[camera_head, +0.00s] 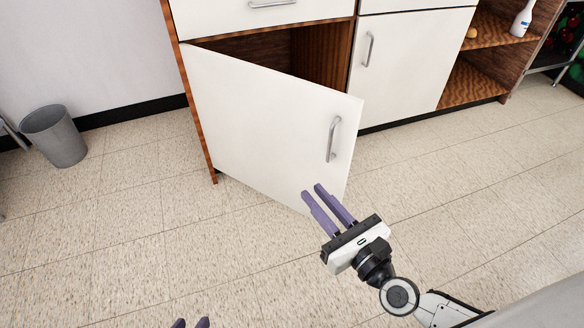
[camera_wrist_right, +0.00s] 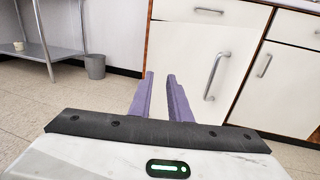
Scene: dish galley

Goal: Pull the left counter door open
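The left counter door (camera_head: 255,115) is white and stands partly open, hinged at its left edge. Its free right edge is swung out from the cabinet, and the dark wooden interior (camera_head: 270,50) shows above it. A curved metal handle (camera_head: 333,139) is upright near the free edge; it also shows in the right wrist view (camera_wrist_right: 214,76). My right gripper (camera_head: 312,190) is in front of the door's lower right part, below the handle, its purple fingers apart with nothing between them. Only the purple fingertips of my left gripper (camera_head: 190,323) show at the bottom edge of the head view.
The right counter door (camera_head: 408,58) is shut. A drawer (camera_head: 250,12) sits above the left door. Open shelves (camera_head: 475,75) with a white bottle (camera_head: 522,20) stand at right. A grey bin (camera_head: 55,136) is at left. The tiled floor in front is clear.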

